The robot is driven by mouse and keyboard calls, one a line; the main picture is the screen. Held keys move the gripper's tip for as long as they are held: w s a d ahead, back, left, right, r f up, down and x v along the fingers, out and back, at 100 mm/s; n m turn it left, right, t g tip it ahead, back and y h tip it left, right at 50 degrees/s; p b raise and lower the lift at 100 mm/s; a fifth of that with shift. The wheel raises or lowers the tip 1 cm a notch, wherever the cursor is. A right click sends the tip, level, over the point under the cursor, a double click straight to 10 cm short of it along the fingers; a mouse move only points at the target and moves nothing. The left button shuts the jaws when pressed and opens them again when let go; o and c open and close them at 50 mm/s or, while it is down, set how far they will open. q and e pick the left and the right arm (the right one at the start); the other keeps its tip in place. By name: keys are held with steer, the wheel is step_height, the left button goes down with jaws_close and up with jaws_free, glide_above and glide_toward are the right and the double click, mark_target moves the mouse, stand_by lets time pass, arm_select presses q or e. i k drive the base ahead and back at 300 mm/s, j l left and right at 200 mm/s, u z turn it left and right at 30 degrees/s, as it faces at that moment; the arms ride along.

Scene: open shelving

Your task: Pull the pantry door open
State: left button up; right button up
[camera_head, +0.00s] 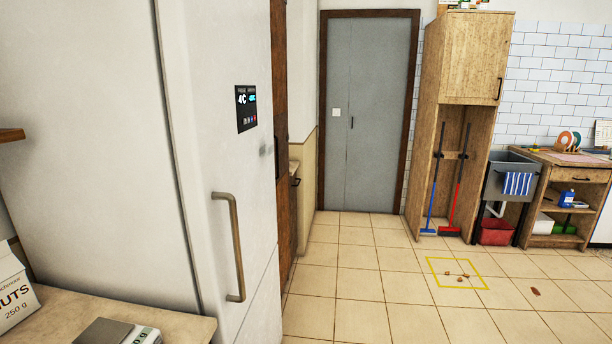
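A grey door (378,150) in a brown frame stands shut at the back, with a small dark handle (352,122) and a white plate (336,112) on it. A narrow brown wooden panel (280,80) with a dark vertical handle (276,157) shows edge-on just beyond the fridge. I cannot tell for sure which of the two is the pantry door. The panel is mostly hidden by the fridge. Neither of my grippers is in view.
A large white fridge (225,160) with a long handle (231,245) fills the left. A worktop (60,310) is at lower left. A wooden broom cupboard (475,60) and a sink (509,180) are at right. The tiled floor (360,290) is mostly clear, with crumbs inside a yellow square (458,288).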

mark_target(277, 8)
steer(key=i+l+u, duration=0.2)
steer(key=i, duration=0.35)
steer(key=i+l+u, duration=0.2)
steer(key=i+l, duration=0.25)
steer(key=i+l+u, duration=0.1)
steer(key=i+l, duration=0.2)
steer(key=i+l+u, duration=0.1)
steer(key=i+l, duration=0.2)
steer(key=l, duration=0.2)
steer(key=i+l+u, duration=0.1)
steer(key=i+l, duration=0.2)
steer(key=l, duration=0.15)
steer(key=i+l+u, duration=0.1)
steer(key=i+l, duration=0.15)
steer(key=l, duration=0.2)
